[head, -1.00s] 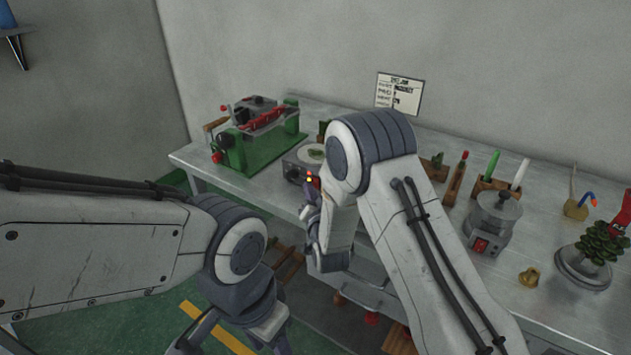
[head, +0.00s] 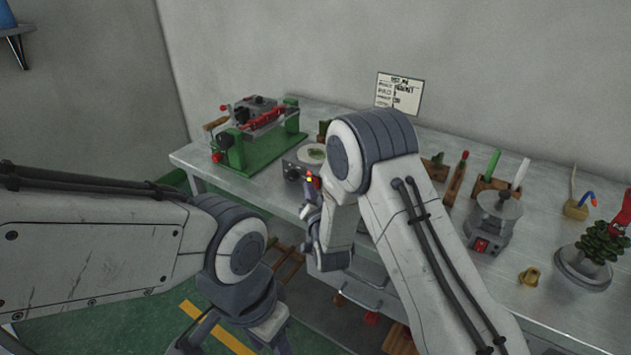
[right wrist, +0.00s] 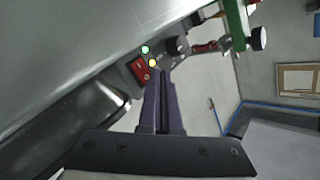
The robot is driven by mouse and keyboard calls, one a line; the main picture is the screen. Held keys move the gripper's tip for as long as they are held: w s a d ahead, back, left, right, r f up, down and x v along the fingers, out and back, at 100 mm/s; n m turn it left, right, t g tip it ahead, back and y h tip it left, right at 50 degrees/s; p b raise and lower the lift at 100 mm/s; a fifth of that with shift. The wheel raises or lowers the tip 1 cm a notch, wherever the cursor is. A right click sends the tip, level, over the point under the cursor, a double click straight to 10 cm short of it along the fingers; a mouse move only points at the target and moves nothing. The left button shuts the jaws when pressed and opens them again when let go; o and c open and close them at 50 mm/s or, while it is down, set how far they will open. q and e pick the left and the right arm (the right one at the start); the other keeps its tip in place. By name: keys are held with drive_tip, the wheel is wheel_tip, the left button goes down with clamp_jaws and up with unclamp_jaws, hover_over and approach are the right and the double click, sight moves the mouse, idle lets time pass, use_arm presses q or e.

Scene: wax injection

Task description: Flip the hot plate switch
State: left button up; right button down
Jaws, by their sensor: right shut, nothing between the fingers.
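The hot plate (head: 291,169), a grey box with a round top and a front knob, stands on the bench, partly hidden by my right arm. In the right wrist view its red rocker switch (right wrist: 138,70) sits beside a green light and a yellow light. My right gripper (head: 312,186) is at the front of the hot plate. In the right wrist view its purple fingers (right wrist: 160,78) are shut and empty, with the tips close beside the switch; I cannot tell whether they touch it. My left gripper (head: 195,335) hangs low at the bottom, partly cut off.
A green clamp machine (head: 262,145) stands left of the hot plate. To the right are a grey pot with a red switch (head: 481,245), candles in wooden holders and a small green tree (head: 604,241). Drawers (head: 365,292) lie below the bench edge.

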drive_tip(key=shift+w+d, duration=0.2)
drive_tip(key=shift+w, duration=0.1)
drive_tip(key=shift+w+d+r, duration=0.1)
drive_tip(key=shift+w+d, duration=0.1)
drive_tip(key=shift+w, duration=0.05)
idle(0.5)
idle(0.4)
drive_tip(key=shift+s+a+b, duration=0.45)
drive_tip(key=shift+s+b, duration=0.05)
drive_tip(key=shift+s, duration=0.1)
drive_tip(key=shift+s+a+f, duration=0.2)
drive_tip(key=shift+s+a, duration=0.1)
drive_tip(key=shift+s, duration=0.05)
drive_tip(key=shift+s+a+f+b, duration=0.1)
drive_tip(key=shift+s+a+b, duration=0.25)
drive_tip(key=shift+s+a, duration=0.4)
drive_tip(key=shift+s+a+f+b, duration=0.1)
drive_tip(key=shift+s+a+b, duration=0.3)
drive_tip(key=shift+s, duration=0.5)
